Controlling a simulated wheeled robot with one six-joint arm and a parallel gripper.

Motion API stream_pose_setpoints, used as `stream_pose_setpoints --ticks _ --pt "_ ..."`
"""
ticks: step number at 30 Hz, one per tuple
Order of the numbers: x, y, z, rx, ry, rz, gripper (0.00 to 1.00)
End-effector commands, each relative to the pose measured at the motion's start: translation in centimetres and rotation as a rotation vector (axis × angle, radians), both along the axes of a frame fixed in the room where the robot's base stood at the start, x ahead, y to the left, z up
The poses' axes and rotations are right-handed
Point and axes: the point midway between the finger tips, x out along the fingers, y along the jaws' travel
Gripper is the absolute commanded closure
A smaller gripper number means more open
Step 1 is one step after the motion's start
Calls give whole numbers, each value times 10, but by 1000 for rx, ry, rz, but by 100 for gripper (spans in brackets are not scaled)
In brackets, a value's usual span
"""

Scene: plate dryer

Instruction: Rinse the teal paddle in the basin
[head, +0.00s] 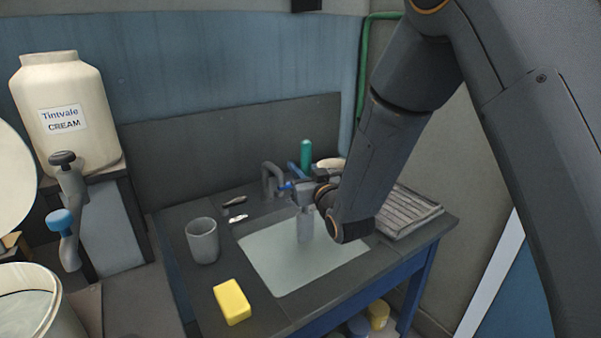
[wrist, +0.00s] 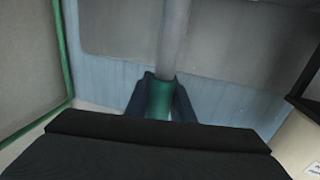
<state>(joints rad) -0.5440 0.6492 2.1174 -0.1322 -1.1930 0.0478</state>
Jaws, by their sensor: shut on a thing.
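The teal paddle (head: 306,155) is upright in my gripper (head: 291,187), over the basin (head: 268,255). Its teal top sticks up above the gripper, and a grey lower part (head: 304,224) hangs down over the pale grey-green basin. I cannot tell whether the lower end is dipped in the water or just above it. In the wrist view, the two dark fingers of my gripper (wrist: 160,103) are shut on the teal part of the paddle (wrist: 160,98), with a grey shaft running on from it. My arm hides part of the basin's right side.
A grey faucet (head: 270,178) stands behind the basin. A grey cup (head: 202,241) and a yellow sponge (head: 231,301) are on the counter left of it. A ridged drying rack (head: 408,212) lies at the right. A cream jar (head: 68,110) stands at the far left.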

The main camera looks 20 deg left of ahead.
Motion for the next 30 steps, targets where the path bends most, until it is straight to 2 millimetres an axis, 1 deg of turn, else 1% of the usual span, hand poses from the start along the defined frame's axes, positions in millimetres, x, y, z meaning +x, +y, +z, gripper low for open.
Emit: stream_pose_setpoints --ticks 1,18,22,30 --pt "0 0 7 1 -2 0 100" --pt "0 0 53 1 -2 0 100" --pt "0 0 58 1 0 0 100" --pt "0 0 59 0 0 0 100"
